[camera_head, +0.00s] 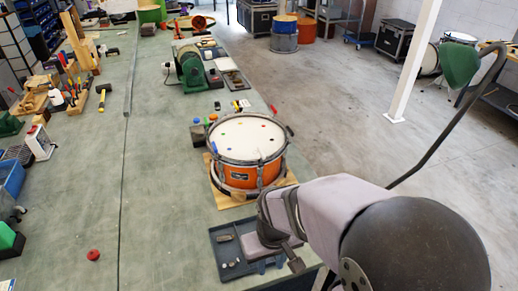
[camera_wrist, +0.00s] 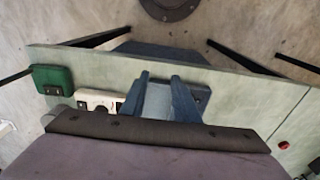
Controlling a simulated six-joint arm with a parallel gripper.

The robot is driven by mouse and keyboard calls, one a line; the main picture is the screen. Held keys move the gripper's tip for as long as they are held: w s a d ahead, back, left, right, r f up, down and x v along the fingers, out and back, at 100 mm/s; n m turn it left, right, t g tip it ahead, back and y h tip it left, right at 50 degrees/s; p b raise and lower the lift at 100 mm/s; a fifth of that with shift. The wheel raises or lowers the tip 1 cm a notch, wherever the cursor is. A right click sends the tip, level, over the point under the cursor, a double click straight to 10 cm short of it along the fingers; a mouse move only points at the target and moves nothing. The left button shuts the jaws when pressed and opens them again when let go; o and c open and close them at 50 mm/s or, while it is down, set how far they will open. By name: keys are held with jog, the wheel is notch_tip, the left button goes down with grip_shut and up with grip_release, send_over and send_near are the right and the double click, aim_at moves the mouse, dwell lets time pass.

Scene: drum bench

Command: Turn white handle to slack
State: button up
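The drum (camera_head: 247,155), with an orange shell, a white head and metal rims, sits upright on a wooden board (camera_head: 222,198) on the bench. I cannot make out a white handle on it; its right side is partly hidden. My gripper (camera_wrist: 160,77) shows two blue fingers apart in the wrist view, with nothing clearly held between them. In the head view my gripper is low at the front, by the dark tray and apart from the drum; its fingers are hard to make out there. The drum cannot be made out in the wrist view.
A dark tray (camera_head: 222,250) with small parts lies in front of the drum, partly under my arm. A red knob-like thing (camera_head: 93,255) lies on the open bench at left. A green machine (camera_head: 190,70) stands behind the drum. The wrist view shows a green box (camera_wrist: 52,80).

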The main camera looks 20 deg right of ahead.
aim_at(262, 152)
jog(key=w+d+r+t+p, duration=0.1)
jog(key=w+d+r+t, duration=0.1)
jog(key=w, duration=0.6)
jog(key=w+d+r+t+p, duration=0.1)
jog(key=w+d+r+t, duration=0.2)
jog(key=w+r+t, duration=0.2)
jog(key=w+d+r+t, duration=0.2)
jog(key=w+t, duration=0.3)
jog(key=w, duration=0.7)
jog(key=shift+d+r+p, duration=0.2)
jog(key=shift+r, duration=0.25)
jog(key=shift+d+r+p, duration=0.2)
jog(key=shift+r, duration=0.25)
jog(key=shift+w+r+t, duration=0.35)
jog(key=shift+r+t, duration=0.05)
jog(key=shift+r, duration=0.15)
jog(key=shift+w, duration=0.15)
jog(key=shift+p+x, duration=1.05)
jog(key=shift+x, duration=2.5)
grip_shut()
